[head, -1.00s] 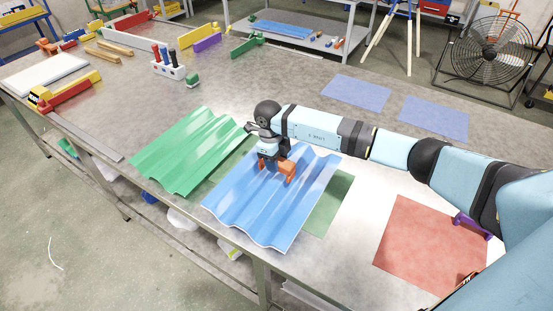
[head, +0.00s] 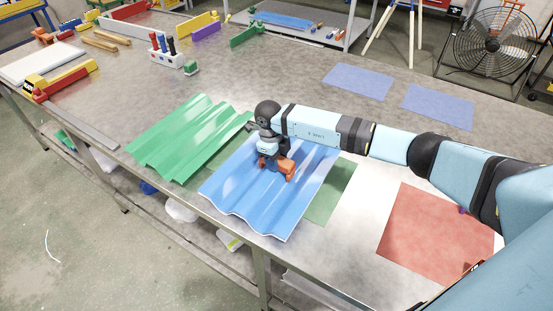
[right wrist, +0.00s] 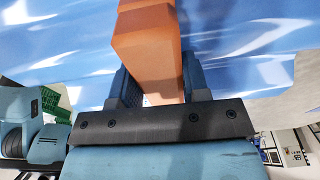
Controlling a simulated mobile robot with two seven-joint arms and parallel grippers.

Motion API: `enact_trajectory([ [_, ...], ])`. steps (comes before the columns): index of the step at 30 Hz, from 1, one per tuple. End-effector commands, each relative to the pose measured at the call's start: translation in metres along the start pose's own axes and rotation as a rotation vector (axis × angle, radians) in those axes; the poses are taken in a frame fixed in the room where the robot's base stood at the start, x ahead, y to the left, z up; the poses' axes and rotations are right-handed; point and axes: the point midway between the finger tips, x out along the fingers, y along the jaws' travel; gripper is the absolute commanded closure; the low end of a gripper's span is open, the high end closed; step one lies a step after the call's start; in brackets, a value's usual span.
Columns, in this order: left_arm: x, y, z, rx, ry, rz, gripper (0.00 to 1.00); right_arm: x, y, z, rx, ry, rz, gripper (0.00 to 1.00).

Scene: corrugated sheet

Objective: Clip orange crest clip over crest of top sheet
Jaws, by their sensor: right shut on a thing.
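The blue corrugated sheet (head: 250,190) lies on the table at the front, its waves running from front to back. The orange crest clip (head: 286,168) is at the blue sheet's surface near its middle right. My right gripper (head: 272,165) is shut on it from above. In the right wrist view the clip (right wrist: 150,50) stands between the two fingers, with the blue sheet (right wrist: 240,35) behind it. I cannot tell whether the clip sits around a crest or just touches it. My left gripper is not in view.
A green corrugated sheet (head: 185,140) lies to the left of the blue one. A green mat (head: 328,195) shows partly under the blue sheet, and a red mat (head: 438,235) lies to the right. Two blue mats (head: 358,82) lie behind. A bottle rack (head: 165,55) stands farther back.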

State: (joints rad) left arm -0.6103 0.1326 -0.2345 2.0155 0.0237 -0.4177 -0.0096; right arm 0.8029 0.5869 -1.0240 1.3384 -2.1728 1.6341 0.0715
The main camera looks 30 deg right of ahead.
Motion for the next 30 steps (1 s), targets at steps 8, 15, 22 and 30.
enact_trajectory([
  [8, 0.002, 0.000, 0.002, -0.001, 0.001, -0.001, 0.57, 0.003, 0.000, 0.001, 0.000, 0.000, 0.000, 0.84],
  [15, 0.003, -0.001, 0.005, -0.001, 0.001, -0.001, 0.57, 0.007, 0.000, 0.001, 0.000, 0.000, 0.000, 0.84],
  [22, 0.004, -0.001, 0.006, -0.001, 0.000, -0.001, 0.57, 0.010, 0.000, 0.001, 0.001, 0.002, 0.001, 0.84],
  [30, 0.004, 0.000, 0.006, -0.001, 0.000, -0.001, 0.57, 0.012, 0.001, 0.000, 0.000, 0.006, 0.001, 0.33],
])
